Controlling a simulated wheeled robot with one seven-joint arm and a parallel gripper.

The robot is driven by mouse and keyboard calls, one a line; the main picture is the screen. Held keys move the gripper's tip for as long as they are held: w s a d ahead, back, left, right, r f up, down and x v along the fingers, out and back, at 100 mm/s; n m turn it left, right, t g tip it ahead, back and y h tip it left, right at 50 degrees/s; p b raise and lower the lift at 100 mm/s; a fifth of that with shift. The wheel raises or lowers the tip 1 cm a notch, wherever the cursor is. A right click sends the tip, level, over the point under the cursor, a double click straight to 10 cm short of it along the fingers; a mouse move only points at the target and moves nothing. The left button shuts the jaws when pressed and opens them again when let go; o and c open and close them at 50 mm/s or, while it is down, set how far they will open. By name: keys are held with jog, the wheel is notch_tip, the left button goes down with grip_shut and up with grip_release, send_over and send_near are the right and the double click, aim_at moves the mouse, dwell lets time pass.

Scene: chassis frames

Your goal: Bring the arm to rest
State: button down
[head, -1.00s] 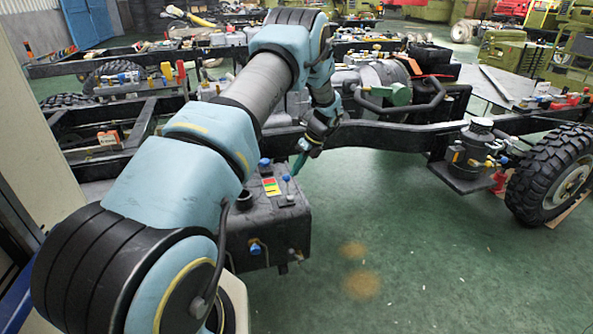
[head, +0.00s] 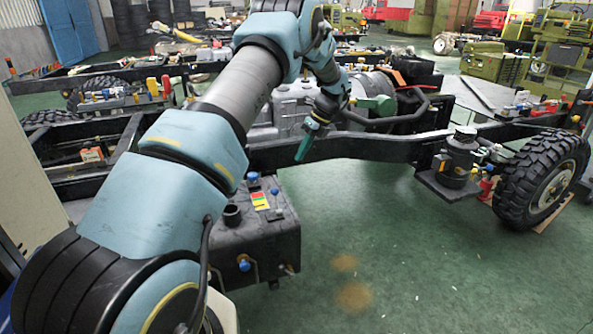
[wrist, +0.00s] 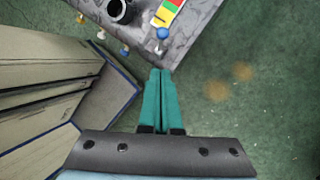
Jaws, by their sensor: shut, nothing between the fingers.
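My arm reaches from the lower left of the head view, up and over, with its end hanging near the middle. My gripper (head: 305,152) has teal fingers pointing down in front of the dark chassis rail. In the wrist view the two teal fingers (wrist: 160,74) lie side by side, shut, with nothing visible between them. Below and ahead is a dark grey tank box (head: 248,243) with a blue knob on its front. Its top also shows in the wrist view (wrist: 195,38), with a dark filler neck and a red, yellow and green label. The fingers appear apart from it.
The chassis rail (head: 385,147) runs across to a large black tire (head: 540,180) at the right. A dark canister (head: 457,160) stands on a bracket by it. In the wrist view, beige panels (wrist: 45,75) stand at the left. Green floor (head: 420,255) lies open at the lower right.

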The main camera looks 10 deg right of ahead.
jog(key=shift+w+d+r, duration=0.1)
jog(key=shift+d+r, duration=0.1)
jog(key=shift+r, duration=0.35)
